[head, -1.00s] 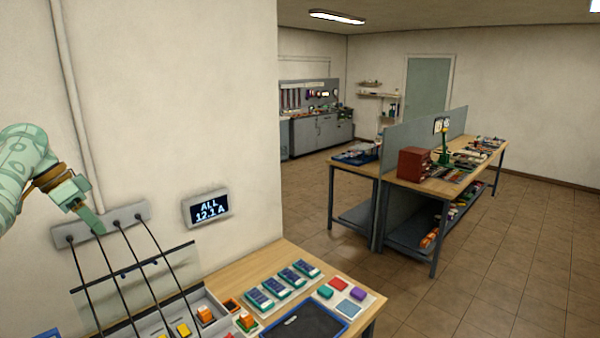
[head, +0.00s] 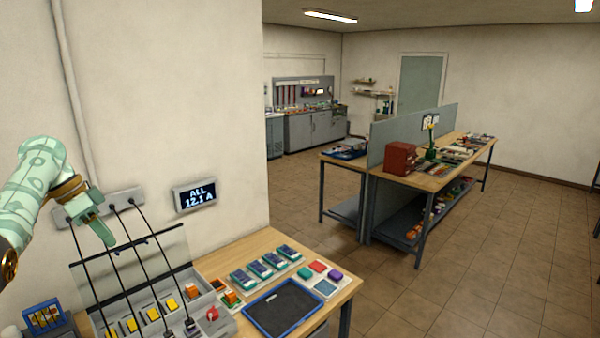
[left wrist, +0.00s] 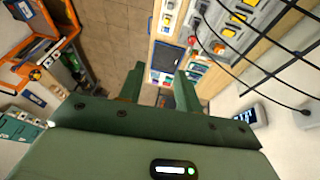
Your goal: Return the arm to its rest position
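My left arm (head: 38,190) comes in from the left of the head view, pale green, raised in front of the wall. Its gripper (head: 105,235) points down, in front of the grey cable strip on the wall and above the charger box. In the left wrist view the two green fingers (left wrist: 158,85) stand apart with nothing between them, so it is open and empty. My right gripper is in neither view.
Black cables run from the cable strip (head: 128,198) to the charger box (head: 180,308), its clear lid raised. A blue-rimmed tray (head: 247,322), battery packs (head: 265,265) and coloured blocks lie on the bench. A display (head: 195,195) reads "ALL 12.1 A". Floor right of the bench is clear.

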